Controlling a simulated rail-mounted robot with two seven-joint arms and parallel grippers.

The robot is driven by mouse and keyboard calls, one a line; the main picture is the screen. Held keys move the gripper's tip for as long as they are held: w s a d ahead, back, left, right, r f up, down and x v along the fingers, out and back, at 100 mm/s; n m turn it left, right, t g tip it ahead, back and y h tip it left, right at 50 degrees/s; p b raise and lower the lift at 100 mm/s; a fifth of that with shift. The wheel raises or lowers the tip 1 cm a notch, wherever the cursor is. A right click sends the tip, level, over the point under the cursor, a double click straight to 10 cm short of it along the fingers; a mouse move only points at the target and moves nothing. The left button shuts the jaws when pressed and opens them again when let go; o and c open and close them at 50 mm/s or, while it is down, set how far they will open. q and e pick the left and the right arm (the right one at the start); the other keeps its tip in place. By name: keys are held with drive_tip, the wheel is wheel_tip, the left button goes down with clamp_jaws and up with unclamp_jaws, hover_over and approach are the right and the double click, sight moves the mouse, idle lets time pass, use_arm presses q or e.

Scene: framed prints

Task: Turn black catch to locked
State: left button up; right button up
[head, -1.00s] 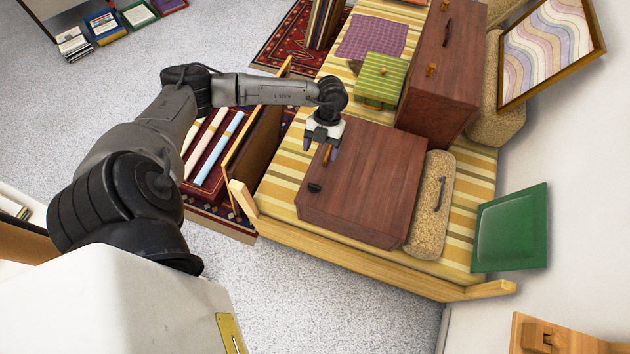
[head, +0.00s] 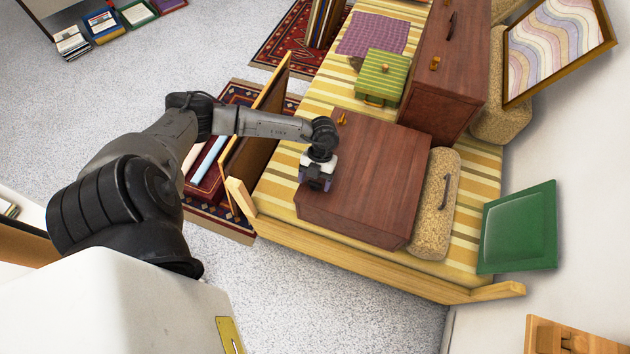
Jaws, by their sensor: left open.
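The dark reddish-brown wooden case (head: 375,185) lies on the yellow striped cloth. My left gripper (head: 315,184) is open over the front-left edge of the case. Its fingers point down at the place where the black catch sits. The black catch is hidden behind the gripper, so its position and any contact cannot be told. One brass catch (head: 342,119) shows at the far left corner of the case. Another brass catch is hidden behind my wrist. My right gripper is not in view.
A tan speckled case (head: 433,205) with a dark handle lies right beside the wooden case. A green striped box (head: 382,77) and a taller brown case (head: 443,75) stand behind. A wooden board (head: 258,120) stands on the left. A green panel (head: 518,228) leans at the right.

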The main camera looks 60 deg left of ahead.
use_arm(q)
drive_tip(key=shift+f, duration=0.2)
drive_tip(key=c, duration=0.9)
